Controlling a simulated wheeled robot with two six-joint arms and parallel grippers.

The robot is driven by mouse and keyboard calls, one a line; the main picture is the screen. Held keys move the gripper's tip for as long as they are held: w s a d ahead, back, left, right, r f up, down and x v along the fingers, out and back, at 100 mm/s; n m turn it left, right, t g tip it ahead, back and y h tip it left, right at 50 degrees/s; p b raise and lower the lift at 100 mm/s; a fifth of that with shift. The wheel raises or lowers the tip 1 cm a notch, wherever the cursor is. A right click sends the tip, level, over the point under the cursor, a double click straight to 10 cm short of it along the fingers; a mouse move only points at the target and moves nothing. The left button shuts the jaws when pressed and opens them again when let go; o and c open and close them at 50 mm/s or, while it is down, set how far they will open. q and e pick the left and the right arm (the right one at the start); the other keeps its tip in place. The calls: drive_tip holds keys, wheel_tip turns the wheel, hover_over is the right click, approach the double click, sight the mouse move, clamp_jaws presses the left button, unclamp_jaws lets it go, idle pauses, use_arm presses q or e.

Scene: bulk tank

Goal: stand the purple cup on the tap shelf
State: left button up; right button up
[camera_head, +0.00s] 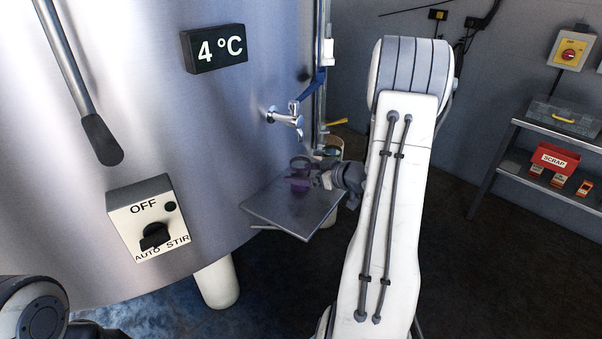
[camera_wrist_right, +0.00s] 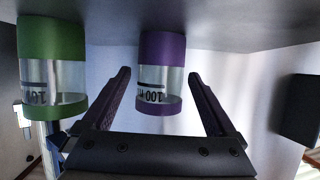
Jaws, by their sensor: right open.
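The purple cup (camera_wrist_right: 161,75) is clear with a purple band at each end and a 100 mark. It shows upside down in the right wrist view, its wide band against the grey tap shelf (camera_wrist_right: 230,12). In the head view its purple (camera_head: 299,185) shows low over the tap shelf (camera_head: 288,213), partly behind my gripper. My right gripper (camera_head: 301,179) is open, and in its wrist view the fingers (camera_wrist_right: 160,95) stand one on each side of the cup, with gaps showing. My left gripper is not in view; only part of the left arm shows.
A similar green cup (camera_wrist_right: 53,70) stands beside the purple one in the wrist view. The tap (camera_head: 286,118) sticks out from the steel tank (camera_head: 225,110) above the shelf. A stirrer switch box (camera_head: 150,220) is left of the shelf. A rack (camera_head: 560,130) stands at the right.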

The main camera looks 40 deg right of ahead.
drive_tip(key=p+v, duration=0.1)
drive_tip(key=v, duration=0.9)
drive_tip(key=shift+r, duration=0.15)
drive_tip(key=shift+s+d+r+p, duration=0.15)
drive_tip(key=shift+s+p, duration=0.15)
drive_tip(key=shift+s, duration=0.15)
